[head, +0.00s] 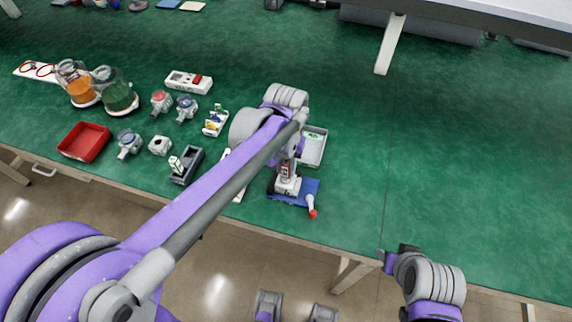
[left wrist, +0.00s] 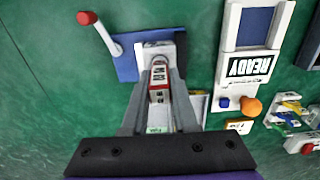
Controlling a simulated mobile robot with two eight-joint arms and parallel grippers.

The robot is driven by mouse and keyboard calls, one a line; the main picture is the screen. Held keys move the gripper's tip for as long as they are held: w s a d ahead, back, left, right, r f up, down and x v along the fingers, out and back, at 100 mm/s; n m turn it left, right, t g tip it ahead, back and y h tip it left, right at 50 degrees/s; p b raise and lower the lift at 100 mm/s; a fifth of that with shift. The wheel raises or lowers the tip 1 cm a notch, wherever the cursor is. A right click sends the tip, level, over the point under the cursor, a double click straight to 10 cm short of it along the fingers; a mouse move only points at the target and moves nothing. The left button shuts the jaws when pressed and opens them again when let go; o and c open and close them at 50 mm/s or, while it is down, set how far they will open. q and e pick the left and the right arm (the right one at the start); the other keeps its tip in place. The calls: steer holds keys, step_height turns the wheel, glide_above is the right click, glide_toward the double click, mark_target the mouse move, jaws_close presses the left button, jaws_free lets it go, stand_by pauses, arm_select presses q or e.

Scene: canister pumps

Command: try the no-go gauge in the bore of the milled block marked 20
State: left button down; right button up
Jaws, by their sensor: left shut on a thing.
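My left gripper (head: 286,168) is shut on a red-and-white gauge, which I take for the no-go gauge (left wrist: 159,80), seen between the fingers (left wrist: 161,72) in the left wrist view. The gauge (head: 286,171) points down over a whitish block (head: 289,187) on a blue base (head: 305,189). The block (left wrist: 154,48) shows just beyond the fingertips in the left wrist view. Its mark is unreadable, and the bore is hidden, so I cannot tell whether the gauge is inside. A red-tipped lever (head: 311,203) stands at the base. My right gripper (head: 388,261) is off the bench's front edge.
A grey tray (head: 323,155) with a green-marked item stands behind the block. Left are a dark grey holder (head: 191,172), a red bin (head: 84,142) and several pump parts. The green bench right of the base is clear.

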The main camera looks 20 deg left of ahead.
arm_select(q)
steer(key=shift+f+b, duration=0.5)
steer(key=shift+f, duration=0.35)
steer(key=shift+r, duration=0.2)
stand_by(0.7)
steer(key=shift+r+p, duration=0.95)
steer(key=shift+r, duration=0.2)
steer(key=shift+r, duration=0.1)
steer(key=shift+r+p, duration=1.7)
steer(key=shift+r, duration=0.7)
